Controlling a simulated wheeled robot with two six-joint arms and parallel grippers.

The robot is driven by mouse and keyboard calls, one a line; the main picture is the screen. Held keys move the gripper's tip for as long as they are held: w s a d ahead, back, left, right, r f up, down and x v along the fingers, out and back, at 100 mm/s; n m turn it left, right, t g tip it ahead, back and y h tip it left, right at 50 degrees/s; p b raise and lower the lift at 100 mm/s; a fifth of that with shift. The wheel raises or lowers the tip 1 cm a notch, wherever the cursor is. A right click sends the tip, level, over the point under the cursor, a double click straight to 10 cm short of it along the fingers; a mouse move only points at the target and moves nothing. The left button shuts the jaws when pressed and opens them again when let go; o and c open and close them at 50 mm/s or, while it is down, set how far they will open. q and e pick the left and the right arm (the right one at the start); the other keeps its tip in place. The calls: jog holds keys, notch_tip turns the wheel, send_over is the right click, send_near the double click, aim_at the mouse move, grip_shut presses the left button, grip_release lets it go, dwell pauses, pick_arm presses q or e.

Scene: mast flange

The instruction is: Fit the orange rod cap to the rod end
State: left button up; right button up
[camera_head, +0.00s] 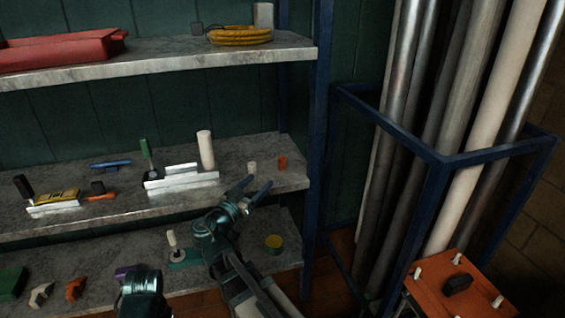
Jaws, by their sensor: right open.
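A small orange cap (282,162) stands on the middle shelf near its right end. A small pale cylinder (252,168) stands just left of it. My right gripper (259,184) is open and empty, its two fingers spread in front of the shelf, below and left of the orange cap and apart from it in the picture. Several long rods (440,130) stand in the rack at the right; I cannot tell which rod end is meant. A dark teal joint of my own shows at the bottom left, but my left gripper's fingers do not show.
A blue rack frame (437,180) and shelf post (318,120) stand right of the cap. An orange box (440,295) with pale pegs sits at lower right.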

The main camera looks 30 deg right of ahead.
send_near(280, 160)
jog(key=x, duration=0.3)
jog(key=shift+d, duration=0.4)
jog(key=shift+w, duration=0.1)
jog(key=x, duration=0.5)
jog(key=shift+w, duration=0.15)
grip_shut()
